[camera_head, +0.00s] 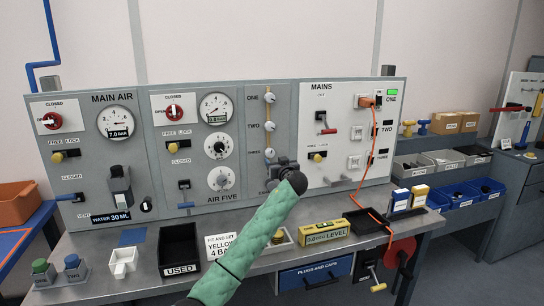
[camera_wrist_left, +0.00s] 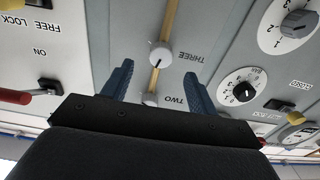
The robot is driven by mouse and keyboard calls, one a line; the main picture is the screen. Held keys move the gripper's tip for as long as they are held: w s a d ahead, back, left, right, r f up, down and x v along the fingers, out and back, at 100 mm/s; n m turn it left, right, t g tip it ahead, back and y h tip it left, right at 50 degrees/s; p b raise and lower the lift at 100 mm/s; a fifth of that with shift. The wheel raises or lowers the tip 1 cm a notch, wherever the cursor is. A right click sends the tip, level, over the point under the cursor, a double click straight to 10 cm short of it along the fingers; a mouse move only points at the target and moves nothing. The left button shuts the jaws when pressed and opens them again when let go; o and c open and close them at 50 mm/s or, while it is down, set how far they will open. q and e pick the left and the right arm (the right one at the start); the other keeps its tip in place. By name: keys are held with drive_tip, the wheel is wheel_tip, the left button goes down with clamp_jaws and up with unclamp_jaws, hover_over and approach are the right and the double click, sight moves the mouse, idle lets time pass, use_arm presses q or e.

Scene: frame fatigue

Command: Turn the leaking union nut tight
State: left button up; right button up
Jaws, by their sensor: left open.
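Three round pale union nuts sit on a brass pipe, labelled ONE (camera_head: 269,97), TWO (camera_head: 269,126) and THREE (camera_head: 269,152). In the left wrist view, upside down, nut THREE (camera_wrist_left: 160,55) lies beyond and between my fingertips, and nut TWO (camera_wrist_left: 150,98) shows nearer, partly behind my gripper's body. My left gripper (camera_head: 282,166) is at the panel's lower middle, by the pipe's lower end, which it partly hides. Its two blue fingers (camera_wrist_left: 158,70) are apart with nothing clamped. I see no drip, so I cannot tell which nut leaks. My right gripper is not in view.
Left of the pipe is the AIR FIVE panel with dials (camera_head: 219,146); right is the white MAINS panel (camera_head: 340,97) with switches and an orange cable (camera_head: 370,213). The bench below holds a USED bin (camera_head: 180,250), a yellow level box (camera_head: 323,231) and small boxes (camera_head: 400,200).

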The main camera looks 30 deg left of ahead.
sight(271, 155)
use_arm(q)
drive_tip(key=p+x, duration=0.1)
drive_tip(key=x, duration=0.4)
drive_tip(key=shift+w+a+r+p, duration=0.15)
drive_tip(key=shift+a+p, duration=0.2)
drive_tip(key=shift+p, duration=0.05)
drive_tip(key=shift+w+a, duration=0.25)
drive_tip(key=shift+a, duration=0.05)
drive_tip(key=shift+w+a, duration=0.25)
drive_tip(key=shift+a, duration=0.05)
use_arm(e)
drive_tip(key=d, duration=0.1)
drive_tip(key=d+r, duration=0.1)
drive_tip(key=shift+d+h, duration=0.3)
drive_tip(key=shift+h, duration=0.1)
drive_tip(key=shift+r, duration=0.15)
